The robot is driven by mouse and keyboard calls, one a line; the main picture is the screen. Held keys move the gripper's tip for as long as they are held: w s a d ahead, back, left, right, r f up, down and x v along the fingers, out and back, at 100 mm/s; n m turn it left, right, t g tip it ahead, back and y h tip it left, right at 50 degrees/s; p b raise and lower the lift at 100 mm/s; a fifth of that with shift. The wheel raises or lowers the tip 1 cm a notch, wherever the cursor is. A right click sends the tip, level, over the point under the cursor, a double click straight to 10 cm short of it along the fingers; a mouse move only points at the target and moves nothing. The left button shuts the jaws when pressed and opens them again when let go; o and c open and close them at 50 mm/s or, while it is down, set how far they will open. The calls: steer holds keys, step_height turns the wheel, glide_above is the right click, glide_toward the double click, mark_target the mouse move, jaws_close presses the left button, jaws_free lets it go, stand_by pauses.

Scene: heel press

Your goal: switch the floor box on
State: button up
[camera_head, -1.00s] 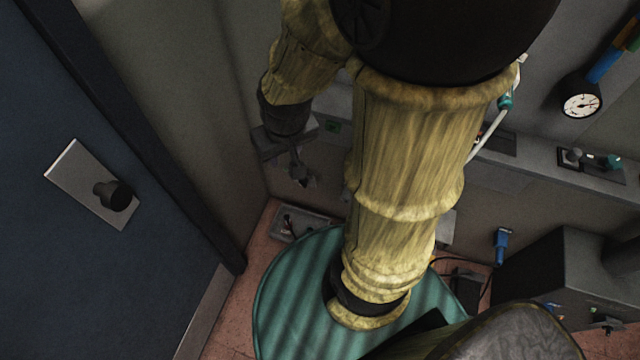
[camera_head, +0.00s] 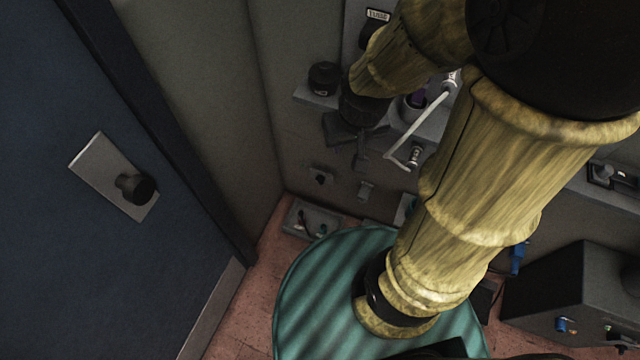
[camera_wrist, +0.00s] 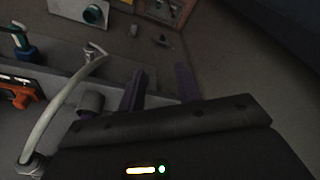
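A shallow grey box (camera_head: 292,221) sits on the reddish floor in the corner, with small dark and teal parts in it. It seems to be the floor box; its switch is too small to read.
A wall ledge (camera_wrist: 60,78) carries a curved white handle (camera_wrist: 62,105), also seen in the head view (camera_head: 424,125). Small fittings (camera_head: 366,190) are low on the wall. My green striped base lies near the box. A dark machine (camera_head: 570,290) stands right, a blue door (camera_head: 60,250) left.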

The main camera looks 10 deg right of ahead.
mark_target(319, 183)
steer(key=w+d+f+n+g+h+b, duration=0.15)
steer(key=f+n+h+b, duration=0.55)
steer(key=f+b, duration=1.1)
steer(key=w+f+n+g+h+b, duration=0.3)
steer(key=f+n+b, duration=0.8)
steer(key=f, duration=1.4)
steer(key=w+a+f+n+t+b, duration=0.3)
steer(key=a+f+n+t+b, duration=0.1)
steer(key=f, duration=0.5)
steer(key=w+a+f+n+t+b, duration=0.3)
steer(key=w+f+n+t+b, duration=0.1)
steer(key=f+n+t+b, duration=0.3)
steer(key=w+a+f+n+t+b, duration=0.4)
steer(key=f+b, duration=0.4)
steer(key=f, duration=0.3)
steer(key=n+t, duration=0.1)
steer(key=n, duration=0.1)
steer(key=shift+w+a+n+h+b, duration=0.15)
steer(key=shift+a+n+h+b, duration=0.15)
steer(key=shift+n, duration=0.1)
steer(key=shift+d+t, duration=0.1)
steer(key=shift+t, duration=0.15)
